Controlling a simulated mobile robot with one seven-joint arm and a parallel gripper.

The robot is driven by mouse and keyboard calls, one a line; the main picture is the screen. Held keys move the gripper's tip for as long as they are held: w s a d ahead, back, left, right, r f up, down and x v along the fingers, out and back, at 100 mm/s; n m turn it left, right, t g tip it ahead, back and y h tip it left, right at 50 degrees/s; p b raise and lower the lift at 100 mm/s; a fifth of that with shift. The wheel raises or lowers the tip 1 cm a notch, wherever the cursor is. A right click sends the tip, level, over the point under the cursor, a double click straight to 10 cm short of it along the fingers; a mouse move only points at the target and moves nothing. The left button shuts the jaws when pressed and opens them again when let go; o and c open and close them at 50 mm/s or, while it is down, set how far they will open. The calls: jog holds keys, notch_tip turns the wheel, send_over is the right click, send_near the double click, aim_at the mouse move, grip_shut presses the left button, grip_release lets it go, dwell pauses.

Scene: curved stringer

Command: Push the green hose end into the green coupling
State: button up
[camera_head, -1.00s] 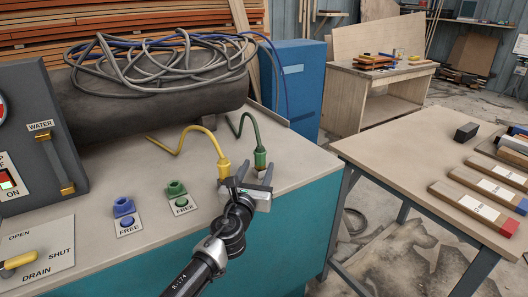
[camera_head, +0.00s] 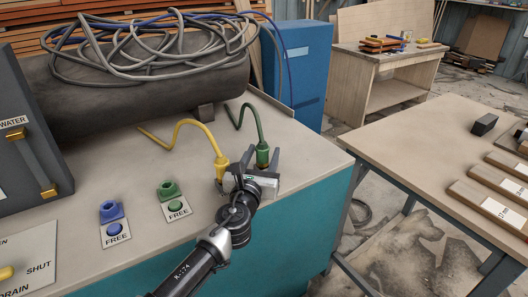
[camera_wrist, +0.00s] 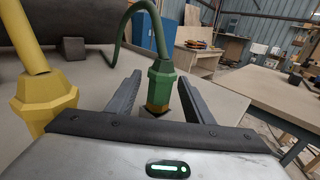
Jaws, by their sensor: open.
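The green hose (camera_head: 255,122) arches up from the bench and its end fitting (camera_wrist: 161,80) stands upright, a green collar with a brass-coloured tip. My gripper (camera_head: 262,158) is open, its two fingers on either side of the green hose end, which shows between them in the wrist view (camera_wrist: 160,100). I cannot tell whether the fingers touch it. The green coupling (camera_head: 168,189) sits on the bench to the left, beside a green button and a FREE label (camera_head: 178,209). Its opening is too small to make out.
A yellow hose end (camera_head: 221,166) stands close to the left of my gripper. A blue coupling (camera_head: 111,210) with its own FREE label is left of the green one. A dark tank (camera_head: 150,95) with coiled hoses lies behind. Bare bench lies between the couplings and the hoses.

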jog(key=shift+s, duration=0.15)
grip_shut()
